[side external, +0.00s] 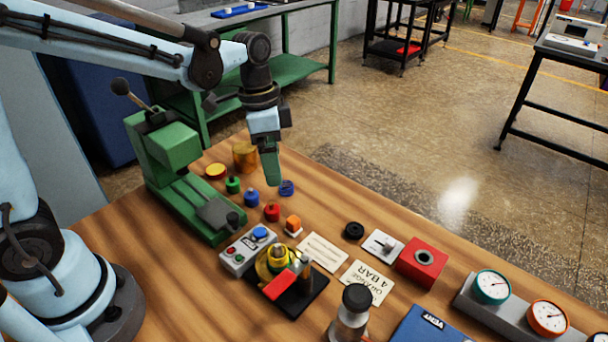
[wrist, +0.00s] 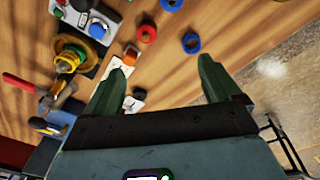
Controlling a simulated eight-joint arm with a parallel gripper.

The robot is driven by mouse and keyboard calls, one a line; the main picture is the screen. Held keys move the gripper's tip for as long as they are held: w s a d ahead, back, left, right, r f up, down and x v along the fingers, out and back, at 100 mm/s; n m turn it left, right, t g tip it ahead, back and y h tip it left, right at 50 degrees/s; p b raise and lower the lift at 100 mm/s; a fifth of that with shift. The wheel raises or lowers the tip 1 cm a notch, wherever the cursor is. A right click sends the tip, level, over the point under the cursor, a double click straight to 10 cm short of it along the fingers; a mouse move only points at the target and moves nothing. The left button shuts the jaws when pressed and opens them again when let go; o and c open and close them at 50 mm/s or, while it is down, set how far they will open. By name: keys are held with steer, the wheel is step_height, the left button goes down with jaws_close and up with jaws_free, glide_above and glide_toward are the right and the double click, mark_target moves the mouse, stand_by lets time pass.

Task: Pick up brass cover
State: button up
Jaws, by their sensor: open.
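In the side view, a brass-coloured cylinder (side external: 245,155) stands at the table's back edge, with a flat yellow-gold disc (side external: 215,171) beside it, left of my gripper. A brass round fitting (side external: 268,268) with a red handle sits on a black base at the front; it also shows at the left of the wrist view (wrist: 72,57). I cannot tell which of these is the brass cover. My gripper (side external: 272,181) points down above the table near a blue ring (side external: 287,188). In the wrist view its green fingers (wrist: 164,70) are apart, with nothing held between them.
A green press (side external: 180,165) stands left of the small coloured parts. A red ring (side external: 271,212), an orange cube (side external: 293,223) and a button box (side external: 248,250) lie nearer the front. A red block (side external: 421,262) and gauges (side external: 492,287) are to the right.

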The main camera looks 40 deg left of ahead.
mark_target(245, 147)
steer(key=w+a, duration=0.2)
steer(key=a, duration=0.3)
steer(key=w+a+r+n+y, duration=0.1)
steer(key=a, duration=0.4)
steer(key=w+a+r+n, duration=0.1)
steer(key=w+a, duration=0.1)
steer(key=a, duration=0.2)
steer(key=shift+w+a+r, duration=0.15)
steer(key=shift+w+a, duration=0.15)
steer(key=shift+a, duration=0.5)
step_height(245, 147, down, 6)
steer(key=shift+r, duration=0.1)
steer(key=shift+s+d+f, duration=0.1)
steer(key=shift+d+f, duration=0.05)
steer(key=shift+f, duration=1.4)
steer(key=shift+d+f, duration=0.15)
steer(key=shift+f, duration=1.4)
steer(key=c, duration=1.2)
steer(key=shift+c, duration=0.2)
steer(key=shift+r, duration=0.1)
